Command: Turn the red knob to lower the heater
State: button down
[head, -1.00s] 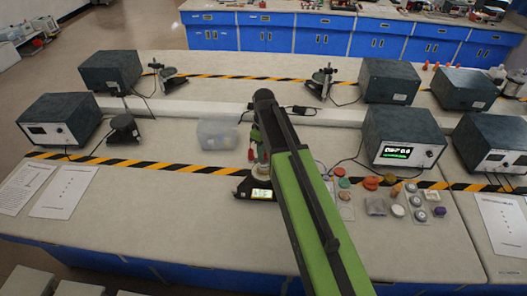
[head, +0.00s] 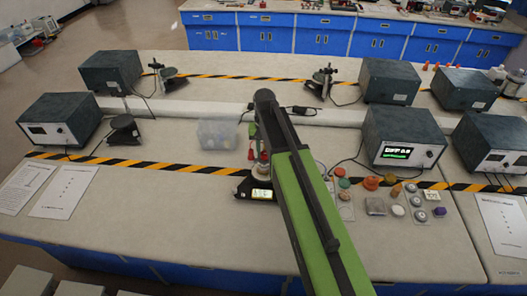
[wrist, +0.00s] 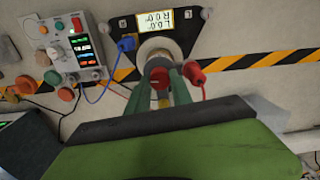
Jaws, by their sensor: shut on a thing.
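In the wrist view the red knob (wrist: 159,75) is a round, dull red piece in front of a pale round part (wrist: 157,48). My gripper (wrist: 163,84) has its green fingers shut on the knob from both sides. A dark plate (wrist: 114,24) lies behind it, with a lit yellow display (wrist: 151,14) that shows zeros. In the head view my gripper's end is mostly hidden behind my arm; the display (head: 261,195) shows just below it. I cannot make out the heater as a separate part.
A red plug (wrist: 192,76) sits close to the right of my fingers, and a blue plug (wrist: 127,43) with a cable to the left. A control box (wrist: 74,47) with knobs is further left. In the head view a clear bin (head: 217,135) stands left of the gripper.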

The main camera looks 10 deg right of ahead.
aim_at(264, 153)
jog(key=m, duration=0.4)
jog(key=shift+m, duration=0.4)
dwell(0.4)
jog(key=c, duration=1.1)
grip_release()
notch_tip(264, 153, up, 17)
jog(key=p, duration=1.7)
jog(key=shift+r, duration=0.2)
jog(key=shift+f, duration=0.1)
